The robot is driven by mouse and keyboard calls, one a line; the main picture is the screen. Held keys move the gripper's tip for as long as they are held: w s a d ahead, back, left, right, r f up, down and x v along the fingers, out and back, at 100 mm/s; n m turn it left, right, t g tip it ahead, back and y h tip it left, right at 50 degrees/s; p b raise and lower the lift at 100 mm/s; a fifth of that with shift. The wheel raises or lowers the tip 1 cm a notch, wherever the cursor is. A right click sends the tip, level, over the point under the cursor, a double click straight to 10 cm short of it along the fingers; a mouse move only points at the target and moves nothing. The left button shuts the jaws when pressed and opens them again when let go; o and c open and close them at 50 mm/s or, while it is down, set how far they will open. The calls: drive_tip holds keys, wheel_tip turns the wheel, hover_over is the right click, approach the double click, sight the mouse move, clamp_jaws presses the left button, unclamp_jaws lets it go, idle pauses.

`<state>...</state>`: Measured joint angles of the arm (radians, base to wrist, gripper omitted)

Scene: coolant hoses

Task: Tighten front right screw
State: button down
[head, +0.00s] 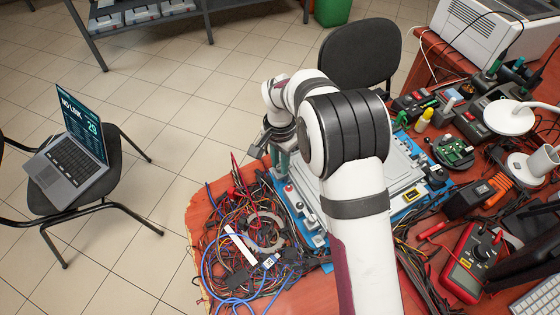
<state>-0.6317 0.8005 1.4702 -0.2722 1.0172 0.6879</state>
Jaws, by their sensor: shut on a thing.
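My gripper (281,151) is at the left edge of the blue and silver unit (405,171) on the red table, seen past my own arm. It points down and is shut on a grey-green tool (284,164), which stands roughly upright over the unit's left side. The tool's lower end is too small to make out, so I cannot tell whether it touches a screw. The front right screw cannot be made out. My arm hides much of the unit's middle.
Tangled cables (245,245) cover the table's left part. A red multimeter (472,258), a green circuit board (453,151) and a white lamp (509,117) crowd the right side. A black chair (360,52) stands behind the table; a laptop (70,155) rests on another chair at left.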

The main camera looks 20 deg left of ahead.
drive_tip(key=shift+m, duration=0.5)
drive_tip(key=c, duration=0.7)
unclamp_jaws()
wheel_tip(320, 180, up, 16)
drive_tip(key=shift+f, duration=0.1)
